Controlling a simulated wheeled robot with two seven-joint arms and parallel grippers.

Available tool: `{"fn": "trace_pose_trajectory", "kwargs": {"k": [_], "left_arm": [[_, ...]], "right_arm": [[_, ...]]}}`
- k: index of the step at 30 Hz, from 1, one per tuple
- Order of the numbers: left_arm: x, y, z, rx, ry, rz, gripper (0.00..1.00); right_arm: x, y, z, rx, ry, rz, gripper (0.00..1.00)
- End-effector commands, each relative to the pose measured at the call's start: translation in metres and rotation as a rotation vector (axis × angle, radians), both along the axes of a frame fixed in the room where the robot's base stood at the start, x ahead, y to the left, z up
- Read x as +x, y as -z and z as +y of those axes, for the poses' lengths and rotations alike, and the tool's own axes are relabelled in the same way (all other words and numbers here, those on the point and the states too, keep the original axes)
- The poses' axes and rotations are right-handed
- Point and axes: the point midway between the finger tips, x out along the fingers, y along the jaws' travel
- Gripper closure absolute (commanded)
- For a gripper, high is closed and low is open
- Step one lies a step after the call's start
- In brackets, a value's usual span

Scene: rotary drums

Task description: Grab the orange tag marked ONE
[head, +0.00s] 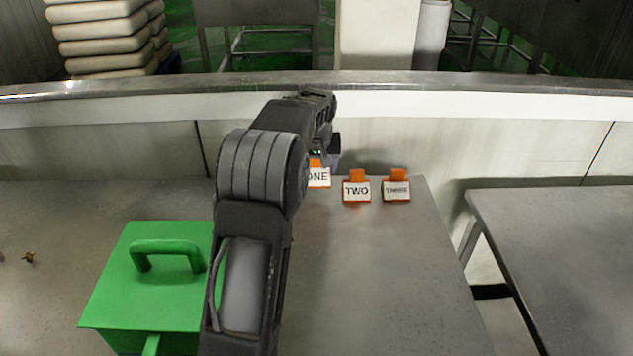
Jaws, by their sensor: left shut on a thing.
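The orange tag marked ONE (318,178) is near the back of the grey table, partly hidden behind my left arm; its white label and a bit of its orange top show. My left gripper (322,158) reaches to the top of this tag from above and is shut on it, though the fingertips are mostly hidden. An orange tag marked TWO (356,191) stands just to its right, and an orange tag marked THREE (397,190) stands further right. My right gripper is not in view.
A green box with a handle (150,290) stands at the front left, partly behind my arm. A small brown object (28,257) lies at far left. The table (390,280) is clear in front of the tags. A gap separates it from another table (570,240) at right.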

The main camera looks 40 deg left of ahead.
Motion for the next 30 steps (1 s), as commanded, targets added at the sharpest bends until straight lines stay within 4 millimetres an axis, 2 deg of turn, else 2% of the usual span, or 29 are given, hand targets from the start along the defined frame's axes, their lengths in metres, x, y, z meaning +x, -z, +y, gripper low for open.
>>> {"fn": "trace_pose_trajectory", "kwargs": {"k": [3, 9, 30], "left_arm": [[0.001, -0.024, 0.0, 0.001, 0.002, -0.004, 0.72], [0.001, -0.046, 0.0, 0.0, 0.001, -0.001, 0.72], [0.001, -0.047, -0.002, -0.001, 0.004, 0.0, 0.72]], "right_arm": [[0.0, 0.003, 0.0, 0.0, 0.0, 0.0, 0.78], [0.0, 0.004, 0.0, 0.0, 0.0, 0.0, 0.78], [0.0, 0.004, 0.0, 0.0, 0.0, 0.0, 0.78]]}}
